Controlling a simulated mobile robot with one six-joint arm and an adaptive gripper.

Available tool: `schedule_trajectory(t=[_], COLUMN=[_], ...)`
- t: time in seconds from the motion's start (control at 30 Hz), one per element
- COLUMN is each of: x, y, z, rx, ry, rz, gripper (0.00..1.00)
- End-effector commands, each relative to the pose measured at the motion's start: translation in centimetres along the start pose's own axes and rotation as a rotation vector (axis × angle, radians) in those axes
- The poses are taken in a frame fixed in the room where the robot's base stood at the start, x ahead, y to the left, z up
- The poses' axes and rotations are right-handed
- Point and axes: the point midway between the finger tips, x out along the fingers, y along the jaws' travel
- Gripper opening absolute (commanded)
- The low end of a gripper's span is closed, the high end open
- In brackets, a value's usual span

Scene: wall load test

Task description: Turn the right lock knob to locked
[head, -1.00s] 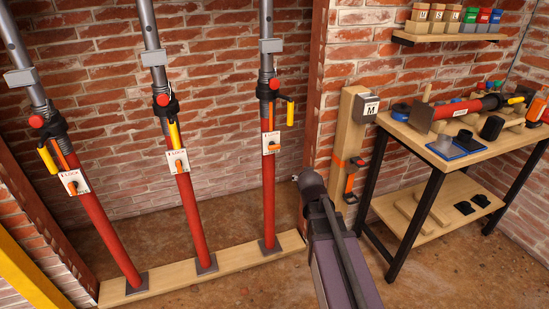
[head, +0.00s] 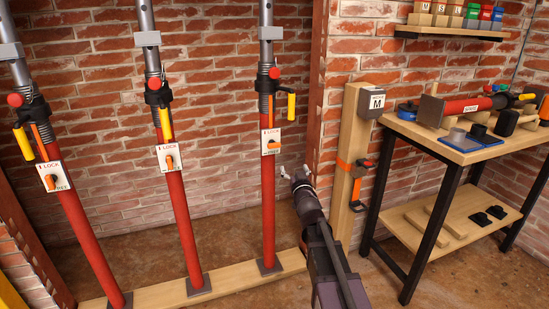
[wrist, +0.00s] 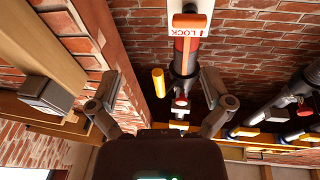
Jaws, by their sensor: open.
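The right lock knob (head: 274,144) is an orange handle on a white LOCK plate (head: 270,134) on the right red prop (head: 268,205). Its bar looks roughly sideways in the head view. In the wrist view the orange knob (wrist: 190,20) is at the top, with the plate upside down. My gripper (head: 294,171) is to the right of the right prop and below the plate, apart from the knob. In the wrist view my gripper (wrist: 160,88) has its two fingers spread wide with nothing between them.
The middle prop (head: 180,215) and left prop (head: 80,220) carry similar plates with orange knobs. A yellow handle (head: 291,107) sticks out above the right plate. A wooden post (head: 345,200) with a grey box (head: 372,103) and a workbench (head: 465,152) stand at right.

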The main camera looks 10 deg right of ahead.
Motion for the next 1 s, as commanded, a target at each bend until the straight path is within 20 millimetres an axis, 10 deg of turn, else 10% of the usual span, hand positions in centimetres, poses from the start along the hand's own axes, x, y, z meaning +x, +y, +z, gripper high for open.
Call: schedule_trajectory(t=[1.0], x=[0.5], y=[-2.4], z=[1.8], rx=[0.009], ry=[0.201], rz=[-0.162], gripper=[1.00])
